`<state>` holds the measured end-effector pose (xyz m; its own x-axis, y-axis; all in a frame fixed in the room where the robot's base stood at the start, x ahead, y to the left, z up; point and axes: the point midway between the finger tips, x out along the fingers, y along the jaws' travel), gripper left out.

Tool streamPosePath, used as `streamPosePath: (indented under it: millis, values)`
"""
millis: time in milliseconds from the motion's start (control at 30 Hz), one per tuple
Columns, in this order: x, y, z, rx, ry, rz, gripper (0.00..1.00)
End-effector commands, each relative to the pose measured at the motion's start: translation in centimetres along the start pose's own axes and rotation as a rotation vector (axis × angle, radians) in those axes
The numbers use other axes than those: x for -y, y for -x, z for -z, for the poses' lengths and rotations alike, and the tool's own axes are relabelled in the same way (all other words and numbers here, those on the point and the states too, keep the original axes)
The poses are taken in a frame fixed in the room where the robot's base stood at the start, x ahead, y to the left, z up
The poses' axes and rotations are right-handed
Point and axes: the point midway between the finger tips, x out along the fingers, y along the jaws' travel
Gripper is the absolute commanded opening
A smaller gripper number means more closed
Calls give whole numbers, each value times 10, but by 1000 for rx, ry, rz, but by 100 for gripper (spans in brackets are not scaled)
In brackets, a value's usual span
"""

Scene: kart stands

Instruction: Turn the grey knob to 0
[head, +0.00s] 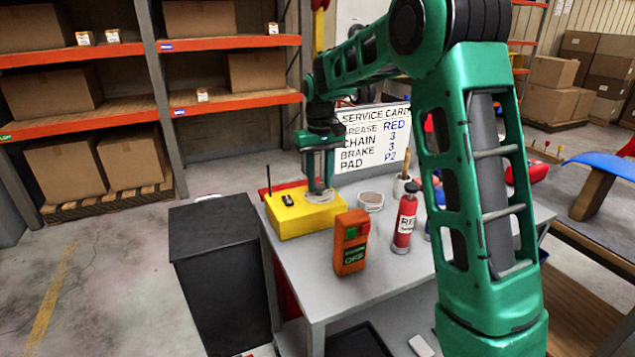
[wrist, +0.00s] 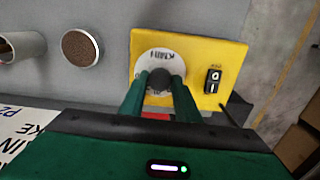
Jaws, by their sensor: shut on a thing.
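The grey knob (wrist: 160,78) stands at the centre of a white dial on a yellow box (wrist: 208,58). My gripper (wrist: 160,84) is shut on the knob, with one green finger on each side of it. Some lettering shows on the dial, but I cannot read the setting. In the head view, the yellow box (head: 290,219) sits on the left end of the grey table, and my gripper (head: 320,190) points down onto its top. The knob is hidden there by the fingers.
A black rocker switch (wrist: 213,80) is beside the dial. A round tin (head: 371,202), a red bottle (head: 405,220) and an orange box (head: 351,243) stand to the right on the table (head: 330,296). A service card (head: 372,138) stands behind. A black cabinet (head: 221,270) is at left.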

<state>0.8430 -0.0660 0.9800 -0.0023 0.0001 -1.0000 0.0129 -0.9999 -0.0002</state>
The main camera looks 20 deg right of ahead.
Motion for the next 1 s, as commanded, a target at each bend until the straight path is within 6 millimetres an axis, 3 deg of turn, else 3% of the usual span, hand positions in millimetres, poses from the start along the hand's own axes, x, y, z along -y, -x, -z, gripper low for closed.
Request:
streamPosePath:
  millis: [567,600,667,1000]
  values:
    - [0,3,4,-14,32,-1,7]
    - [0,3,4,-14,32,-1,34]
    - [0,3,4,-13,32,-1,48]
    - [0,3,1,-5,32,0,48]
